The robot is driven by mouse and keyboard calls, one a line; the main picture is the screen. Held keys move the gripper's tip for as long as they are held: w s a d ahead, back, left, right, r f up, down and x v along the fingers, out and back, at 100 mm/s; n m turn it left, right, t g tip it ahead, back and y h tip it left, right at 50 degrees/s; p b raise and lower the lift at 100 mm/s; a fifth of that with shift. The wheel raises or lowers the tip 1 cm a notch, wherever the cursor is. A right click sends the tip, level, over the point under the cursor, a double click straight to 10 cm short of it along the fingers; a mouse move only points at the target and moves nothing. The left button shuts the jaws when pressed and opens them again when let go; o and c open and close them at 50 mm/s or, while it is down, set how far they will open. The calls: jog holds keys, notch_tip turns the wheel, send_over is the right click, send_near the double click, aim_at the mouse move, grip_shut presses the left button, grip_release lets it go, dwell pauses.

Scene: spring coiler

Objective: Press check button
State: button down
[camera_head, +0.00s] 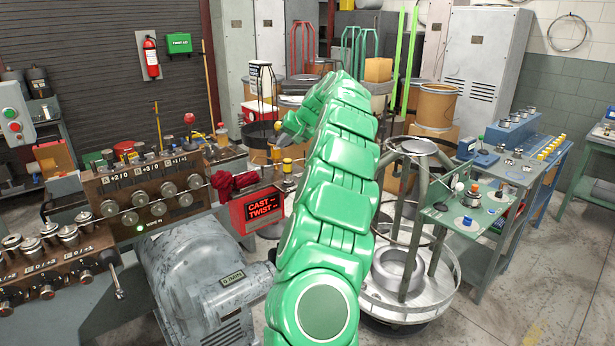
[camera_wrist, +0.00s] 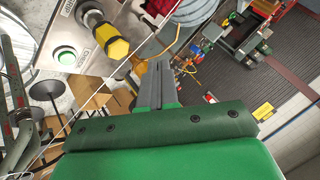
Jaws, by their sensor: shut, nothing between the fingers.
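A round green button (camera_wrist: 67,56) in a pale ring sits on a grey metal panel (camera_wrist: 95,62) at the upper left of the wrist view. I can read no label that marks it as the check button. My gripper (camera_wrist: 156,70) shows its two grey fingers together, with nothing between them. In the wrist view the fingertips are to the right of the green button, apart from it in the picture. A yellow hexagonal knob (camera_wrist: 112,40) lies between them in that view. In the head view my green arm reaches away through the middle, and the gripper's fingers cannot be made out.
A grey motor (camera_head: 200,275) stands left of my arm, beside a red "CAST TWIST" display (camera_head: 262,208). A round metal stand (camera_head: 410,300) is close on the right. A green bench (camera_head: 475,215) with knobs stands farther right. Open floor (camera_head: 540,290) shows at lower right.

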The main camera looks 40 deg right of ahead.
jog(key=s+d+f+m+h, duration=0.1)
jog(key=d+f, duration=0.1)
jog(key=d, duration=0.7)
jog(key=shift+d+t+h, duration=0.3)
jog(key=shift+t, duration=0.1)
jog(key=shift+s, duration=0.1)
jog(key=shift+f, duration=4.3)
jog(key=shift+f, duration=0.25)
jog(key=shift+f, duration=0.2)
jog(key=shift+f, duration=0.4)
jog(key=shift+r, duration=0.85)
